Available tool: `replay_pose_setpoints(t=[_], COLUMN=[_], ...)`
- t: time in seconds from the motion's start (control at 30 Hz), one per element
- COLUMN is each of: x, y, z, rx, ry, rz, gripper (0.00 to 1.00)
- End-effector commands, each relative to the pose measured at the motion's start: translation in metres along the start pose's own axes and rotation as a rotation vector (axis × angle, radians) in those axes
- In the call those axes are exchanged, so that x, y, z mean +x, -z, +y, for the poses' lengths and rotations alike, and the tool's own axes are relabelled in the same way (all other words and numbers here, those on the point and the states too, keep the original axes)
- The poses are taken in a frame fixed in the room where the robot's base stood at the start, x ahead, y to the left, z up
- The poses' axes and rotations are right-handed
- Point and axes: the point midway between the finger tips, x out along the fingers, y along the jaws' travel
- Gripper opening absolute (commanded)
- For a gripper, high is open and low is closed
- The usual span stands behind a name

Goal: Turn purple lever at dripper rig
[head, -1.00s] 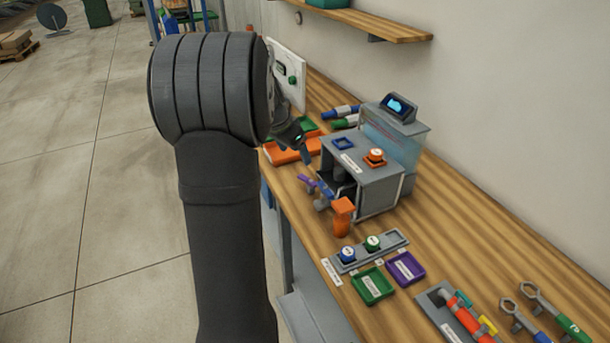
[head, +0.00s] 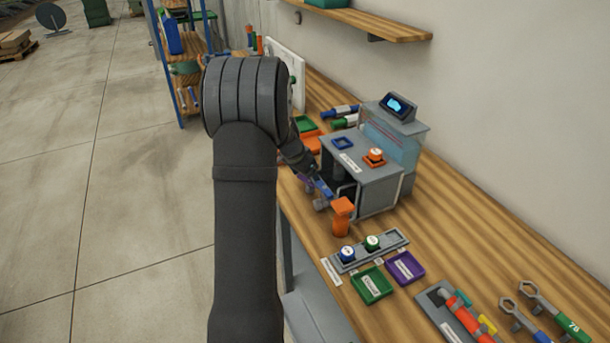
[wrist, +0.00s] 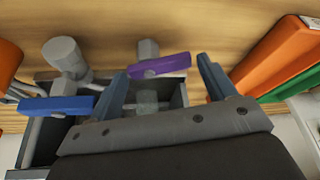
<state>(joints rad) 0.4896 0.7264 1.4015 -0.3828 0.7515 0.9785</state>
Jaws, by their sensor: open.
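The purple lever (wrist: 160,65) is a flat bar on a grey valve stem. In the wrist view it lies between the blue fingertips of my gripper (wrist: 164,68), with space towards the right finger. The left fingertip is close to its left end; I cannot tell whether they touch. My gripper is open. In the head view my gripper (head: 320,187) is at the front left of the grey dripper rig (head: 372,172), largely covering the purple lever. The blue lever (wrist: 55,106) sits left of my left finger in the wrist view.
An orange tray (wrist: 278,58) and a green tray (wrist: 295,85) are at the right of the wrist view. An orange-topped post (head: 342,208) stands close in front of the rig. Two buttons, small trays and wrenches lie nearer on the bench (head: 480,250).

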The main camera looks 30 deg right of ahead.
Motion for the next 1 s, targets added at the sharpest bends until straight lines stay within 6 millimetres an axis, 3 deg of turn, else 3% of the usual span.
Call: replay_pose_setpoints(t=[0.03, 0.2, 0.4, 0.8, 1.0], x=[-0.0002, -0.0003, -0.0003, 0.0014, 0.0015], y=[0.0001, 0.0001, 0.0004, 0.0048, 0.0052], z=[0.0000, 0.0000, -0.0006, -0.0028, -0.0027], rx=[0.000, 0.000, 0.027, 0.298, 0.339], ry=[0.000, 0.000, -0.012, -0.124, -0.141], rz=[0.000, 0.000, -0.001, 0.001, 0.001], gripper=[0.76, 0.44, 0.45, 0.45, 0.45])
